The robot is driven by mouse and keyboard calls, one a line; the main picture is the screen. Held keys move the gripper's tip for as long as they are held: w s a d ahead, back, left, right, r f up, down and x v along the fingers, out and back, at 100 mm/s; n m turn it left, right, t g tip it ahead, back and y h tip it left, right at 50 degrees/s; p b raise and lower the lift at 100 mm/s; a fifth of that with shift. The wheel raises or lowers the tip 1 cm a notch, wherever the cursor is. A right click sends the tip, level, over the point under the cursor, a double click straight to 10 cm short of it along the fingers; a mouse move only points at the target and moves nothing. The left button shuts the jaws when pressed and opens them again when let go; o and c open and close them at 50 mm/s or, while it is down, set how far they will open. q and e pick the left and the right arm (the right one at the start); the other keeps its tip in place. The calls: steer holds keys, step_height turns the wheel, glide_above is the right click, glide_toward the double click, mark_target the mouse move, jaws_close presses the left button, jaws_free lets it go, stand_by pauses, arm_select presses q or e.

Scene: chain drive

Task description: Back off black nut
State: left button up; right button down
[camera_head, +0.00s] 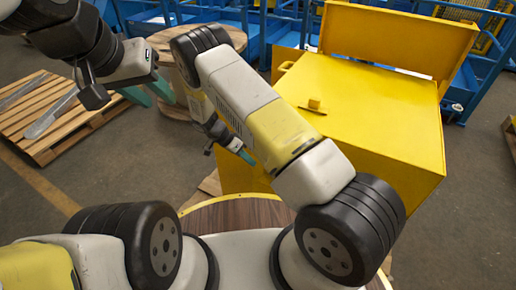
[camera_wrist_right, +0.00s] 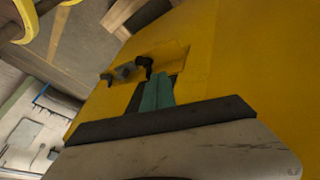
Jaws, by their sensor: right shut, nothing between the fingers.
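In the right wrist view, a yellow plate (camera_wrist_right: 167,62) on the yellow cabinet carries small dark fittings. One is a black knob-like part (camera_wrist_right: 145,64), which may be the black nut; beside it is a grey part (camera_wrist_right: 124,71). My right gripper (camera_wrist_right: 160,80) has its teal fingers together, with the tips just below the black part; I cannot tell whether they touch it. In the head view my right gripper (camera_head: 246,157) is mostly hidden behind my arm. My left gripper (camera_head: 148,92) is at the upper left, its teal fingers apart and empty, away from the cabinet.
The yellow cabinet (camera_head: 385,120) has a raised lid (camera_head: 395,42) and stands close to my right arm. A wooden pallet (camera_head: 50,140) with grey metal pieces and a wooden cable reel (camera_head: 215,38) stand at the left. Blue racks (camera_head: 270,62) line the back.

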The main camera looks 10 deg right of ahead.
steer(key=x, duration=0.8)
steer(key=shift+s+d+f, duration=0.1)
steer(key=shift+d+f, duration=0.05)
steer(key=shift+f, duration=0.1)
steer(key=shift+s+d+f, duration=0.25)
steer(key=shift+s+d, duration=0.85)
steer(key=shift+d, duration=0.1)
steer(key=shift+s+d, duration=0.35)
steer(key=shift+s, duration=0.05)
